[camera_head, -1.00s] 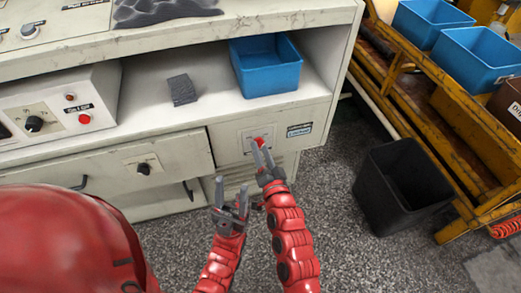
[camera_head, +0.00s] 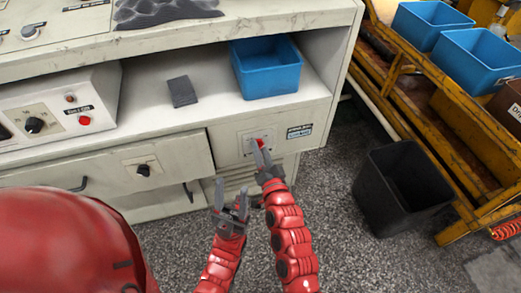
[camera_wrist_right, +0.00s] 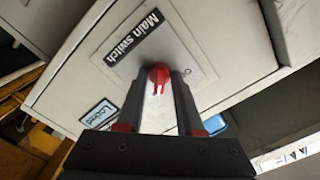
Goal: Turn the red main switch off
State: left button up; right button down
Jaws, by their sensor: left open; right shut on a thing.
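The red main switch (camera_head: 261,143) is a small red knob on a plate on the light cabinet front, below the shelf. In the right wrist view the red knob (camera_wrist_right: 159,75) sits under the "Main switch" label (camera_wrist_right: 140,33). My right gripper (camera_head: 262,153) is at the knob, with one finger on each side of it. The wrist view shows the right fingertips (camera_wrist_right: 160,82) closed on the knob. Part of the plate is hidden behind the fingers. My left gripper (camera_head: 231,195) is open and empty, lower and to the left, in front of the cabinet.
A "Locked" label (camera_head: 299,131) is right of the switch. Another dark knob (camera_head: 144,169) is on the panel to the left. A blue bin (camera_head: 267,68) and a dark block (camera_head: 182,91) are on the shelf. A black bin (camera_head: 403,187) stands on the floor at right.

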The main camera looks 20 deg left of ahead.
jog(key=shift+n, duration=0.3)
jog(key=n+p, duration=0.4)
jog(key=n, duration=1.3)
jog(key=shift+d+p, duration=0.1)
jog(key=shift+p, duration=0.2)
jog(key=c, duration=0.9)
grip_release()
jog(key=shift+o, duration=0.2)
